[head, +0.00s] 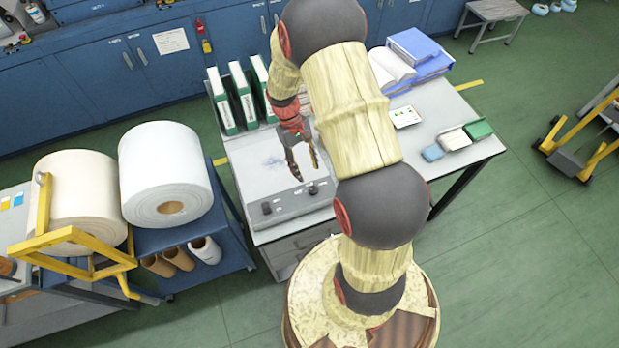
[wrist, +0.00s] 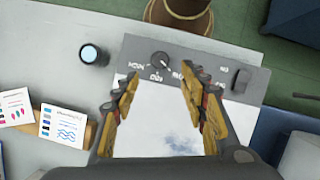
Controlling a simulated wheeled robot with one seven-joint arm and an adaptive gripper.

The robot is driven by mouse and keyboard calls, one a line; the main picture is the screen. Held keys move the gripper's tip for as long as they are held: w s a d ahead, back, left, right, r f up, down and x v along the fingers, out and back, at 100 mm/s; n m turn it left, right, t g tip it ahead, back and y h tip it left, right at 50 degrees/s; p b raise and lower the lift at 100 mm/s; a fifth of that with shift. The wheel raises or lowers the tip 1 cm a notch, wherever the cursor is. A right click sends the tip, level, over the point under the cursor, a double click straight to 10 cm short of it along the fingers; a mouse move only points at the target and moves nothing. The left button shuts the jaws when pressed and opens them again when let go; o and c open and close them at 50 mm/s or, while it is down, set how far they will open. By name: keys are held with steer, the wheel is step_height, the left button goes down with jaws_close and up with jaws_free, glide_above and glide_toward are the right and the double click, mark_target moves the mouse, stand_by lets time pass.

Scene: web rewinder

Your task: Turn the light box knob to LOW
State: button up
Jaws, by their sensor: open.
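The light box (head: 267,170) lies on the grey table, with a dark grey control panel along its front edge. In the wrist view its round black knob (wrist: 161,60) sits on the panel (wrist: 208,63), with small labels around it appearing upside down; the pointer's setting is too small to read surely. A black switch (wrist: 241,80) is to the knob's right in that view. My gripper (wrist: 160,80) is open and empty, its two fingertips spread below the knob in the picture, apart from it. In the head view my gripper (head: 305,173) hangs above the light box.
A small round loupe (wrist: 91,54) stands left of the panel in the wrist view, near printed cards (wrist: 62,127). Green-and-white binders (head: 243,97) stand at the table's back. White rolls (head: 166,172) are on a blue cart at left.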

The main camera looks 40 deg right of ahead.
steer(key=shift+v, duration=1.9)
steer(key=s+a+r+t+b, duration=1)
steer(key=s+a+r+b, duration=0.3)
steer(key=a+r+b, duration=0.2)
steer(key=shift+a, duration=0.5)
steer(key=shift+r, duration=0.15)
steer(key=shift+c, duration=0.2)
